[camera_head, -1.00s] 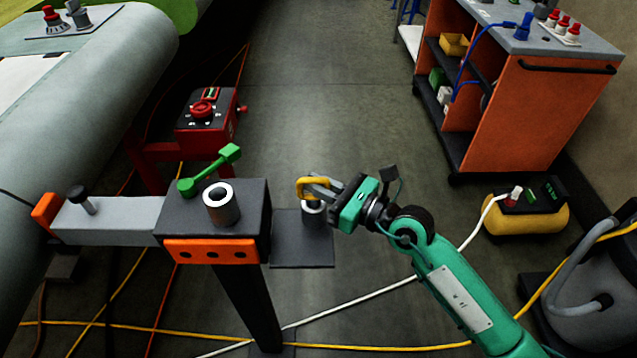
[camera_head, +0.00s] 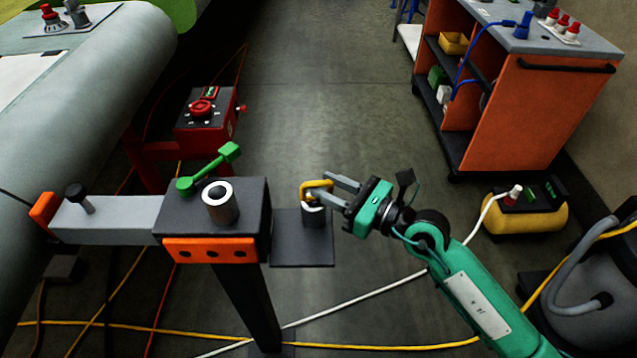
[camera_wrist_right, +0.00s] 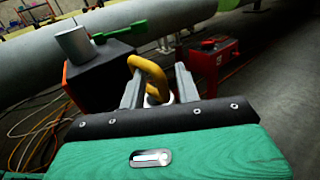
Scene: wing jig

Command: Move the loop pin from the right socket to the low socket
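The yellow loop pin (camera_head: 305,191) stands at the low socket (camera_head: 313,217), a grey cylinder on the low dark plate (camera_head: 302,254). Its loop is just above the socket rim; its shaft is hidden, so I cannot tell how deep it sits. My right gripper (camera_head: 341,187) is open at the loop, with its fingers spread. In the right wrist view the loop (camera_wrist_right: 149,72) shows between the fingertips (camera_wrist_right: 157,88), nearer the left finger. The socket with a white rim (camera_head: 219,201) on the dark block, apparently the right socket, is empty. My left gripper is not in view.
A green handle (camera_head: 209,169) lies across the block's back, close to the white-rimmed socket. A black knob pin (camera_head: 78,199) stands on the grey arm at left. A red control box (camera_head: 205,107) is behind. An orange cart (camera_head: 535,110) stands back right.

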